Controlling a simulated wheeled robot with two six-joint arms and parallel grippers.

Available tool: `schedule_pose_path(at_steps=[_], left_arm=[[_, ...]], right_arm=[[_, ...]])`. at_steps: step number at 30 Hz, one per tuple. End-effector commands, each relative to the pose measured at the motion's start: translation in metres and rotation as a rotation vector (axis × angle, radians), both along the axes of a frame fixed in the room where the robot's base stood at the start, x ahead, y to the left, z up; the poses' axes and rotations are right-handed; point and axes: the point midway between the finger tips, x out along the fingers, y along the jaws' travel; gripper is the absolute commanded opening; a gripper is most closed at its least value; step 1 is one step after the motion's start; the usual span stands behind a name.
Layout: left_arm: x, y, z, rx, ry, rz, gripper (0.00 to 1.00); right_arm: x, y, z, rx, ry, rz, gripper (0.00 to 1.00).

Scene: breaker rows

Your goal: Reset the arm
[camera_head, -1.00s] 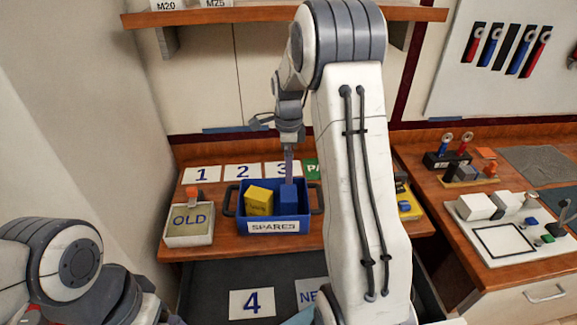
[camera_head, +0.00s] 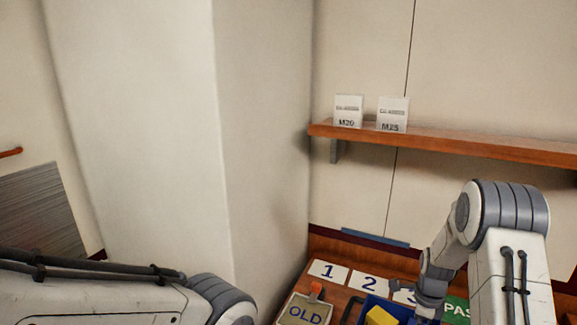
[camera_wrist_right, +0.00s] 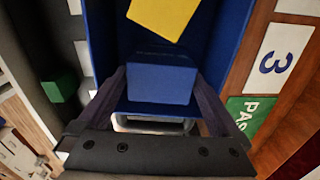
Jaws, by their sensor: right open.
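My right gripper (camera_wrist_right: 160,88) is open in the right wrist view, its two dark fingers on either side of a blue block (camera_wrist_right: 160,82) in the blue bin (camera_wrist_right: 103,40). Whether the fingers touch the block is unclear. A yellow block (camera_wrist_right: 165,14) lies beside the blue one. In the head view my right arm (camera_head: 508,245) comes in at the lower right and reaches down to the bin, mostly cut off by the lower edge. My left arm (camera_head: 100,290) crosses the lower left, and its gripper is out of view.
An OLD tray (camera_head: 304,311) stands left of the bin. A wooden shelf (camera_head: 450,139) carries two small white boxes (camera_head: 348,110). A pale wall column (camera_head: 150,130) stands at left. A green block (camera_wrist_right: 60,88) lies outside the bin.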

Motion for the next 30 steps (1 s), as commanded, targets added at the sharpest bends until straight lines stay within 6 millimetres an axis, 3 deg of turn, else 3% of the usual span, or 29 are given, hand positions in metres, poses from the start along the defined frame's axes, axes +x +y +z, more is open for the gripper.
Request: schedule_pose_path(at_steps=[2,9,15,25,30], left_arm=[[0.0,0.0,0.002,0.0,0.0,0.0,1.0],[0.0,0.0,-0.006,0.0,0.0,0.0,1.0],[0.0,0.0,-0.007,0.0,0.0,0.0,1.0],[0.0,0.0,-0.006,0.0,0.0,0.0,1.0],[0.0,0.0,0.0,0.0,0.0,0.0,1.0]], right_arm=[[-0.001,0.0,-0.013,0.002,0.003,0.0,1.0],[0.001,0.0,0.014,-0.001,-0.004,0.0,1.0],[0.0,0.0,0.022,-0.001,-0.001,0.0,1.0],[0.0,0.0,0.021,0.001,0.001,0.0,1.0],[0.0,0.0,0.007,0.001,0.003,0.0,1.0]])
